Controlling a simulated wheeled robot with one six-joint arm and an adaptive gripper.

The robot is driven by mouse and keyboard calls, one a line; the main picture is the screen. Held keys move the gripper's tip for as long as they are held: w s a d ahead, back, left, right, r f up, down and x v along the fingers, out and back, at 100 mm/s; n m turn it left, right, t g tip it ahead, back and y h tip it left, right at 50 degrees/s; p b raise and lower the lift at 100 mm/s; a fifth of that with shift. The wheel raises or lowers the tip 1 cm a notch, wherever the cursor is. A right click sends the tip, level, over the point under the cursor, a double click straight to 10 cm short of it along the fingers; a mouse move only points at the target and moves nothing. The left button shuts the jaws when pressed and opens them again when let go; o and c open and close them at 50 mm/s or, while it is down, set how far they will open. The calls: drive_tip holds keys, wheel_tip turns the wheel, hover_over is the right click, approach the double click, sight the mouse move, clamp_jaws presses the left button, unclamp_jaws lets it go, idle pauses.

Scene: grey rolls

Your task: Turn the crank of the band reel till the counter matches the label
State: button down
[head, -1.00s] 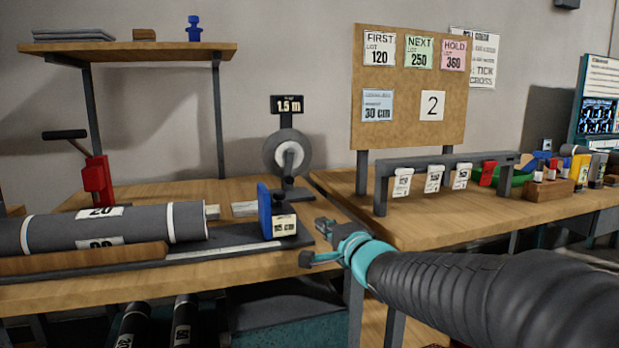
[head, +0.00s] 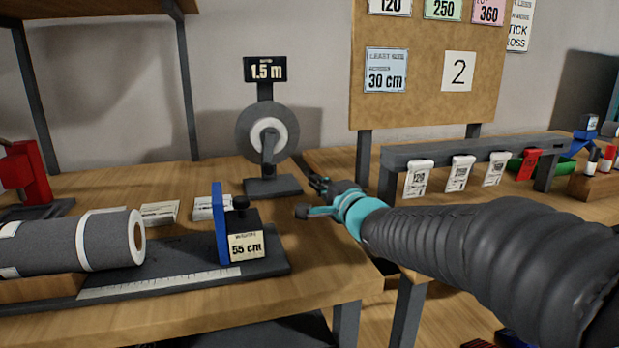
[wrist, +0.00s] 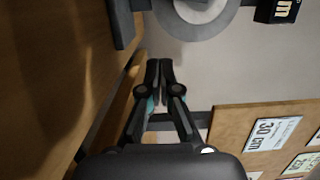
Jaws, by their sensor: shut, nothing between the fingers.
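The band reel (head: 253,118) stands at the back of the bench, a grey disc with a pale hub on a dark foot. Its dark crank (head: 269,148) hangs down across the hub. A black sign above the reel (head: 265,69) reads 1.5 m; I cannot tell whether it is counter or label. My gripper (head: 313,196) is right of and nearer than the reel, apart from it, over the bench's right end. In the wrist view my gripper (wrist: 159,66) has its fingers together and empty. The reel's disc (wrist: 205,14) is cut off at the top there.
A blue-and-black stop block (head: 218,225) marked 55 cm stands on the ruled track, left of my gripper. A grey roll (head: 75,243) lies further left. A grey rail (head: 440,159) with hanging tags is on the right bench. A cork board (head: 420,110) stands behind.

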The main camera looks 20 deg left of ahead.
sight(265, 171)
drive_tip(key=x, duration=0.9)
drive_tip(key=shift+s+a+f, duration=0.1)
drive_tip(key=shift+s+a, duration=0.85)
drive_tip(key=shift+a, duration=0.2)
drive_tip(key=shift+s+a, duration=0.3)
drive_tip(key=shift+a, duration=0.3)
drive_tip(key=shift+s+a+m, duration=0.2)
drive_tip(key=shift+a+m, duration=0.1)
drive_tip(key=shift+m, duration=0.3)
drive_tip(key=shift+s+a+f+m, duration=0.1)
drive_tip(key=shift+s+a+m, duration=0.15)
drive_tip(key=shift+m, duration=0.3)
drive_tip(key=shift+s+a+m, duration=0.1)
drive_tip(key=shift+a+m, duration=0.25)
drive_tip(key=shift+m, duration=0.2)
drive_tip(key=shift+s+a+r+m+t+y+b, duration=0.15)
drive_tip(key=shift+s+a+m+t+b, duration=0.2)
drive_tip(key=shift+m, duration=0.4)
drive_tip(key=shift+s+a+r+m+t+y+b, duration=0.15)
drive_tip(key=shift+a+m+b, duration=0.25)
drive_tip(key=shift+m, duration=0.35)
